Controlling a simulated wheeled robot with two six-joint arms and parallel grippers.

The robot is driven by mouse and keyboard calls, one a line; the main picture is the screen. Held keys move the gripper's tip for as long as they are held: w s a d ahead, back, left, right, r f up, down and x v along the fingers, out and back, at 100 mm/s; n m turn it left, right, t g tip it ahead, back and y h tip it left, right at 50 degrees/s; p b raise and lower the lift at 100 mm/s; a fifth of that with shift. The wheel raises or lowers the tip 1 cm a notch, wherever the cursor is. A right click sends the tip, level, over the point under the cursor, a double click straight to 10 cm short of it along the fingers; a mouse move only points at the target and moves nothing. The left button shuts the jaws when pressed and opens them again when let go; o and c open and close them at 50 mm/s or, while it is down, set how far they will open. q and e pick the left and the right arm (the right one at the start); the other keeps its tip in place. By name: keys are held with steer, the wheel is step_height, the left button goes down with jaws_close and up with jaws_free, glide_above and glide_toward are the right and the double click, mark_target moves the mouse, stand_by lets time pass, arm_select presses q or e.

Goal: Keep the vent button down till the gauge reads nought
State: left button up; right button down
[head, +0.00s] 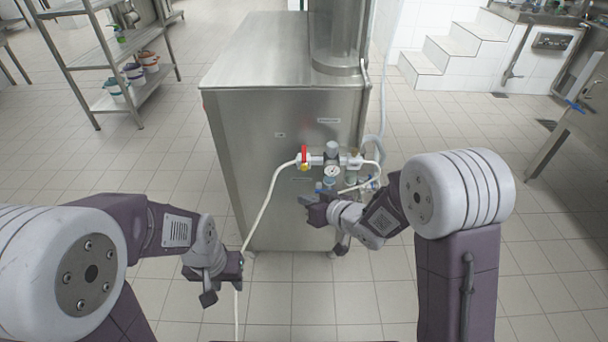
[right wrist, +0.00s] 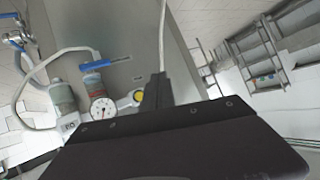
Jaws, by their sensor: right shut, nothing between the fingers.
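A yellow button in a pale ring (right wrist: 138,97) sits beside the round gauge (right wrist: 103,108) in the right wrist view. In the head view yellow shows (head: 304,168) below a red handle, and the gauge (head: 331,171) is right of it. The needle is too small to read. My right gripper (head: 309,201) is shut and empty, just below this fitting. In the right wrist view its dark fingertips (right wrist: 157,88) lie close beside the button; I cannot tell whether they touch it. My left gripper (head: 223,290) looks open, low at the left, away from the fitting.
The fitting is on the front of a steel cabinet (head: 285,115). The red handle (head: 304,154) is at its left end. A white hose (head: 262,210) hangs down past my left gripper. A blue-handled valve (right wrist: 97,66) is near the gauge.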

mark_target(304, 168)
steer(key=shift+w, duration=0.1)
steer(key=w+p, duration=0.3)
steer(key=w, duration=0.5)
steer(key=shift+w, duration=0.35)
stand_by(1.8)
steer(key=shift+w+p, duration=0.45)
steer(key=shift+p, duration=0.05)
